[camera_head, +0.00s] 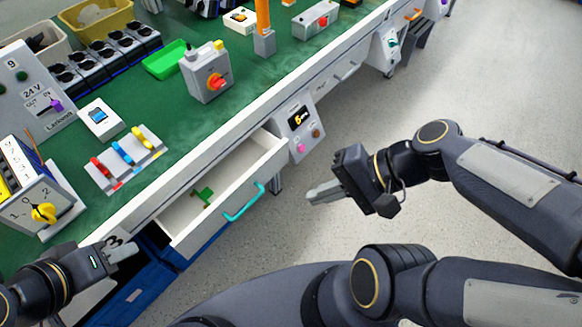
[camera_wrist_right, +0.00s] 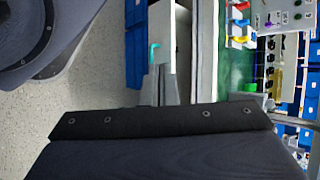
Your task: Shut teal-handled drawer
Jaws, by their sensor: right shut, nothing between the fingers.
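The drawer (camera_head: 262,181) with the teal handle (camera_head: 245,203) stands open below the front edge of the green-topped bench in the head view. A green part (camera_head: 203,197) lies inside it. The teal handle also shows in the right wrist view (camera_wrist_right: 153,53). My right gripper (camera_head: 322,193) is shut and empty, to the right of the drawer front and apart from it, pointing toward it. My left gripper (camera_head: 122,250) is at the lower left, near the bench edge and left of the drawer; its finger gap is unclear.
A display panel (camera_head: 300,125) is fixed beside the drawer. Blue bins (camera_head: 135,295) are below.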

